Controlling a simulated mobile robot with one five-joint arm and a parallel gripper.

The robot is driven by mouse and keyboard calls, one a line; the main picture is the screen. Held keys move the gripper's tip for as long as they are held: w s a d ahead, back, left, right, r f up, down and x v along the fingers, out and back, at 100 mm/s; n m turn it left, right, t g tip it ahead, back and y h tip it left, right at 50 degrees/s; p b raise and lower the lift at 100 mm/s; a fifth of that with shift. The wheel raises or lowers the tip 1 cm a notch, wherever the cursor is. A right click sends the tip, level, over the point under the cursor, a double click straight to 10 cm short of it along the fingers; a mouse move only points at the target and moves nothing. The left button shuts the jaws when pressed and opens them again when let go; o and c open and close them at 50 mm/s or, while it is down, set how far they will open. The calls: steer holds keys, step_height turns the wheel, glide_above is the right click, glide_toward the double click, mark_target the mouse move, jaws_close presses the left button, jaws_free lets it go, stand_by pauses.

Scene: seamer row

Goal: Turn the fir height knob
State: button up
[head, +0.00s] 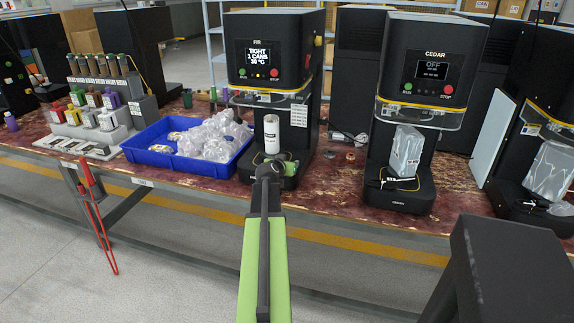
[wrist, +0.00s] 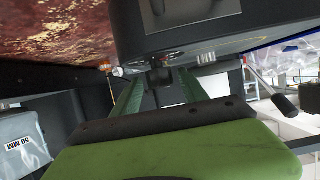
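A lever with a black handle (wrist: 285,104) is right of my fingers in the wrist view. A blue tray (head: 215,165) of clear bags is left of FIR. The CEDAR seamer (head: 425,75), its screen OFF, is right. Red tongs-like handles (head: 95,205) hang at the table's front edge.

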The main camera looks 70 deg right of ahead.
steer(key=shift+a, duration=0.1)
steer(key=p+v, duration=0.4)
steer(key=v, duration=0.8)
steer(key=shift+w, duration=0.1)
